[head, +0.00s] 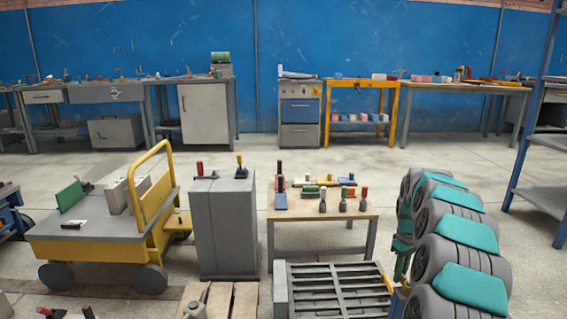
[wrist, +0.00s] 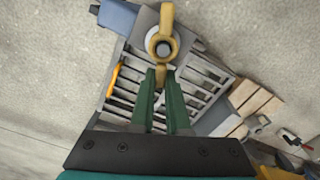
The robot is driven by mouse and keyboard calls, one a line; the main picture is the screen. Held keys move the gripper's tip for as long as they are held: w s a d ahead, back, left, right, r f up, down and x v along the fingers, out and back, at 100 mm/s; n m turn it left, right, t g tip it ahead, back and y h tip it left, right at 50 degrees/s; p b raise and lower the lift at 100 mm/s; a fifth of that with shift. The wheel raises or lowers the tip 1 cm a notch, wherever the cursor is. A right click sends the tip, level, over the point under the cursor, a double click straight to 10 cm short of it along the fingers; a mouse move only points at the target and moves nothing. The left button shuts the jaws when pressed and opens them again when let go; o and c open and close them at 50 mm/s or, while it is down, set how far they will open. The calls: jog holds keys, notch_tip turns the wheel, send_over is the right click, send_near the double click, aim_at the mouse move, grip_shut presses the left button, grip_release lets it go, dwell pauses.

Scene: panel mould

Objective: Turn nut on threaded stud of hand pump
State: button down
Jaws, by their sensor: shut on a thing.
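In the wrist view a brass-yellow wing nut (wrist: 167,16) sits around the round grey end of a threaded stud (wrist: 164,48). One wing points to the top of the picture and the other towards my gripper. My gripper (wrist: 161,74) has two green fingers, close together, with the lower wing between their tips. The fingers hide part of that wing. The pump body under the nut is mostly hidden, and I cannot make out its shape. The head view shows neither my gripper nor the nut clearly.
A grey slatted rack (head: 335,290) stands low at the front; it also lies below my fingers in the wrist view (wrist: 122,92). A small table (head: 322,212), grey cabinet (head: 223,225) and yellow cart (head: 100,245) stand behind and left.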

jog(key=shift+d, duration=0.1)
jog(key=c, duration=0.8)
grip_release()
jog(key=shift+r, duration=0.15)
notch_tip(320, 180, up, 8)
jog(key=shift+f, duration=0.2)
